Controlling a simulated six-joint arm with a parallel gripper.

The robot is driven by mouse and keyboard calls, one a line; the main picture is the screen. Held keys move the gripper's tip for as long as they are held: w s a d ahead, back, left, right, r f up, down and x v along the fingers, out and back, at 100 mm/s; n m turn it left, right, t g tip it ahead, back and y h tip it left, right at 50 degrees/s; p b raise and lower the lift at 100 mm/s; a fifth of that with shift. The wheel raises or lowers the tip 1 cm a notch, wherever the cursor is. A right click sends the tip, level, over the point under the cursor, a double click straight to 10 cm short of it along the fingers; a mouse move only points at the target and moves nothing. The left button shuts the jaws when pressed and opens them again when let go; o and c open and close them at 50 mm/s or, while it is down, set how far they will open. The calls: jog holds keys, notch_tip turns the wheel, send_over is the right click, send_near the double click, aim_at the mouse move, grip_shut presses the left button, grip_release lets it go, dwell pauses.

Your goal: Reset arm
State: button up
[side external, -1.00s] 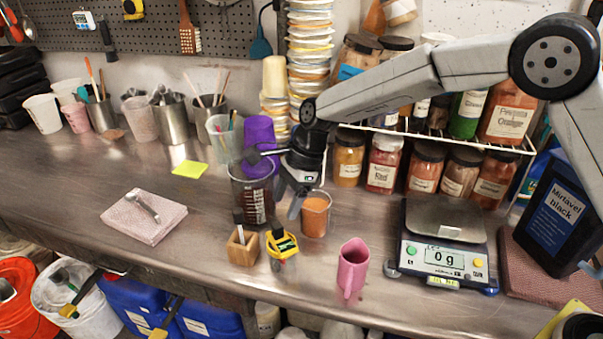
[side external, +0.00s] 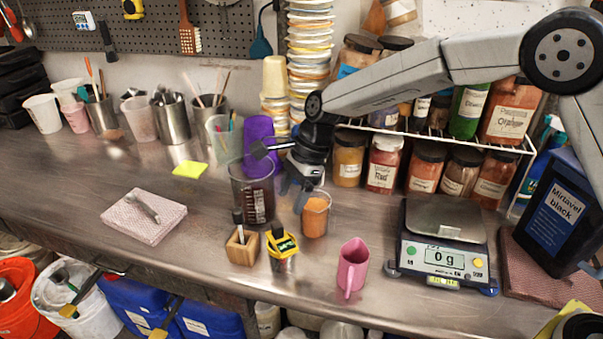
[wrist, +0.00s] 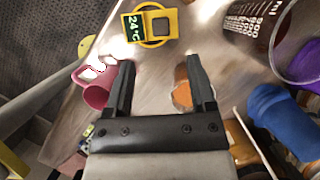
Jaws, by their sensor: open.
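My gripper (side external: 302,190) is open and empty. In the side view it is just behind and above the clear beaker of orange powder (side external: 316,218), partly overlapping it. In the wrist view my two fingers (wrist: 160,75) stand wide apart, with the orange powder (wrist: 182,95) seen beside the right finger. A yellow-framed device (side external: 282,246) stands in front; its display reads 24°C in the wrist view (wrist: 133,26). A dark measuring jug (side external: 252,205) stands left of my gripper, with a purple cup (side external: 259,140) behind it.
A pink jug (side external: 352,268) stands near the front edge, left of the scale (side external: 444,256) reading 0 g. A wooden block (side external: 242,248) is left of the yellow device. Powder jars (side external: 384,165) line the rack behind.

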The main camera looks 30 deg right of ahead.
jog(key=s+d+f+n+t+h, duration=0.2)
jog(key=s+d+n+h, duration=0.2)
jog(key=s+d+n, duration=1.3)
jog(key=shift+s+d+f+n+t, duration=0.3)
jog(key=shift+s+d+f, duration=0.1)
jog(key=shift+s+d, duration=2)
jog(key=shift+w+d, duration=0.25)
